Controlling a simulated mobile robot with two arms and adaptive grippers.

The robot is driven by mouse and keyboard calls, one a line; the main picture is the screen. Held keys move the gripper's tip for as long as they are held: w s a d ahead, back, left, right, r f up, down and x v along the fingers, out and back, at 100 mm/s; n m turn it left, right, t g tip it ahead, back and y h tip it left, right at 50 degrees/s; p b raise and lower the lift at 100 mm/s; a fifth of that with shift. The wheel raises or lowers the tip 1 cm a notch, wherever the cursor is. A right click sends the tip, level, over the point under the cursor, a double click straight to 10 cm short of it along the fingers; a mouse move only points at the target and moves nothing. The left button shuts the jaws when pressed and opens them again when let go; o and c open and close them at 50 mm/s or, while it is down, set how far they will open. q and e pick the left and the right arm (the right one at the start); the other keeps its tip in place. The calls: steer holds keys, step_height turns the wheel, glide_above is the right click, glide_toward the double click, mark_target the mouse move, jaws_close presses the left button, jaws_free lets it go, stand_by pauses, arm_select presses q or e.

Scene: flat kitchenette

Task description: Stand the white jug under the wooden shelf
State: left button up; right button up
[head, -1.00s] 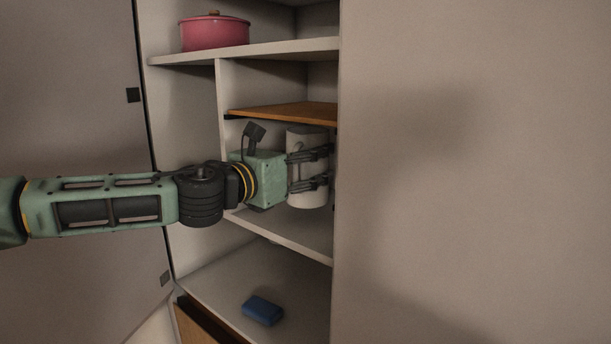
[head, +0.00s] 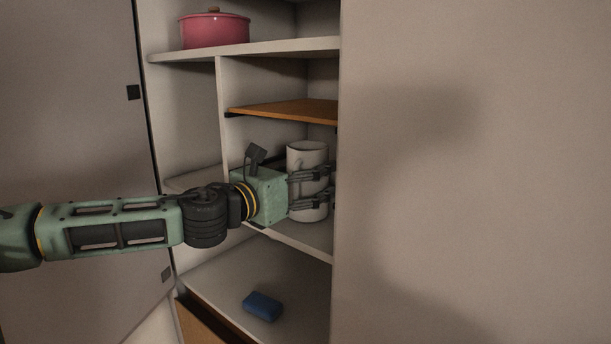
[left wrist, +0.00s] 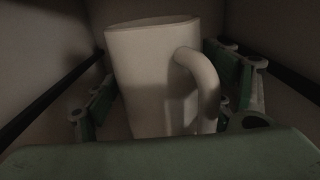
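The white jug (head: 306,155) is upright in the right-hand compartment of the cupboard, below the wooden shelf (head: 285,110). Its rim is lower than the wooden shelf, with a gap between them. My left gripper (head: 310,188) is shut on the jug from the left, its dark fingers around the body. I cannot tell whether the jug's base touches the compartment floor (head: 300,237). In the left wrist view the jug (left wrist: 150,80) stands between the fingers, its handle to the right. My right gripper is not in view.
A pink pot (head: 214,31) stands on the upper board (head: 270,50). A blue block (head: 262,306) lies on the lower board. An upright divider (head: 222,110) is left of the jug, and a wide panel (head: 460,170) closes off the right side.

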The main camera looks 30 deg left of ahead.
arm_select(q)
steer(key=shift+r, duration=0.15)
steer(key=shift+s, duration=0.1)
steer(key=shift+s+b, duration=0.45)
steer(key=shift+s, duration=0.35)
steer(key=shift+s+a+b, duration=0.15)
steer(key=shift+s+b, duration=0.2)
steer(key=shift+s, duration=0.25)
steer(key=shift+s+b, duration=0.35)
steer(key=s+b, duration=0.1)
steer(key=s, duration=0.1)
steer(key=s+b, duration=0.2)
steer(key=s, duration=0.1)
steer(key=s+b, duration=0.1)
steer(key=s, duration=0.2)
steer(key=shift+s+a, duration=0.15)
steer(key=shift+a, duration=0.2)
